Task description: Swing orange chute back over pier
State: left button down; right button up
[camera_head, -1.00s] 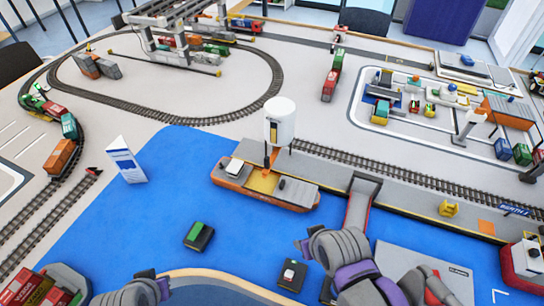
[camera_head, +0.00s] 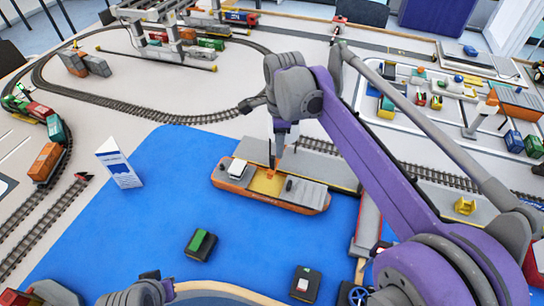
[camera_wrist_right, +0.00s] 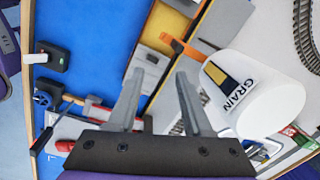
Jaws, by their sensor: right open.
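The orange chute (camera_wrist_right: 183,46) sticks out from the white silo marked GRAIN (camera_wrist_right: 262,97) in the right wrist view. Its free end lies over the yellow hold of the ship (camera_wrist_right: 166,27). In the head view a small orange part of the chute (camera_head: 271,168) shows above the ship (camera_head: 236,187), and my right arm hides the silo. My right gripper (camera_head: 277,163) points down at the ship's pier side. In the wrist view its two fingers (camera_wrist_right: 160,74) are apart with nothing between them, close to the chute but not around it.
The grey pier (camera_head: 322,170) runs behind the ship, with rail track beyond it. A white sign (camera_head: 119,163) stands left on the blue water (camera_head: 165,215). Two dark blocks (camera_head: 201,244) (camera_head: 305,283) lie in front of the ship. The water left of the ship is mostly clear.

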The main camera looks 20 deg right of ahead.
aim_at(273, 157)
pick_arm(q)
jog(key=shift+w+a+f+b, duration=0.1)
jog(key=shift+w+f+b, duration=0.2)
jog(key=shift+w+f, duration=0.25)
pick_arm(e)
jog(key=w+m, duration=0.3)
jog(key=w+f+m+g, duration=0.1)
jog(key=shift+w+a+f+m, duration=0.1)
jog(key=shift+w+a+m, duration=0.15)
jog(key=shift+w+m, duration=0.1)
pick_arm(q)
jog(key=shift+s+f+b, duration=0.1)
jog(key=shift+f+b, duration=0.35)
pick_arm(e)
notch_tip(273, 157, down, 11)
jog(key=shift+r, duration=0.2)
jog(key=shift+c, duration=0.3)
grip_shut()
